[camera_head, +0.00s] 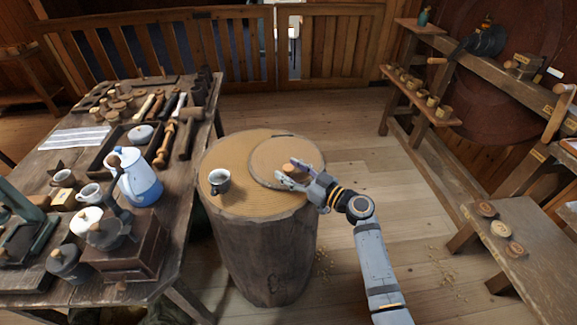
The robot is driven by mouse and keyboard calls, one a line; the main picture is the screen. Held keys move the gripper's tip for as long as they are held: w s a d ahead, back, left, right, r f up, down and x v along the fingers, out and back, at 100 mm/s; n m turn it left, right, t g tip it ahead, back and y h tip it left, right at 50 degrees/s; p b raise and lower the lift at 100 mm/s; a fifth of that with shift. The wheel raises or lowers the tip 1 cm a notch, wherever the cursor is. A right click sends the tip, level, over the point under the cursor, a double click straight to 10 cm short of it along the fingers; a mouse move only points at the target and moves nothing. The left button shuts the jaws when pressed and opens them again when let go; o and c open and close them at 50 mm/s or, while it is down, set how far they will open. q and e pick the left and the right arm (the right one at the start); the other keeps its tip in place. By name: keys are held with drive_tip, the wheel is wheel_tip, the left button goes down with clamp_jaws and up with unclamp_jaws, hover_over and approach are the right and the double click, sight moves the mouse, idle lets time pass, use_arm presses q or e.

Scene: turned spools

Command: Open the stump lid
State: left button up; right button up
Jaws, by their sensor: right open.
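A wooden stump (262,250) with bark sides stands upright on the floor in the middle of the head view. A round wooden lid (265,158) lies flat on the right part of its top. A small wooden knob (290,168) shows on the lid, partly hidden by my gripper. My right gripper (284,175) is open, with its fingers at the knob over the lid; whether they touch it I cannot tell. My left gripper is out of view.
A crowded table (190,170) on the left bears tools, a blue and white coffee pot (137,178) and cups, close to the stump. A low bench (535,245) and shelves stand at right. The floor (350,130) behind the stump is clear.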

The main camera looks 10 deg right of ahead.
drive_tip(key=shift+w+a, duration=0.3)
drive_tip(key=shift+a, duration=0.05)
clamp_jaws()
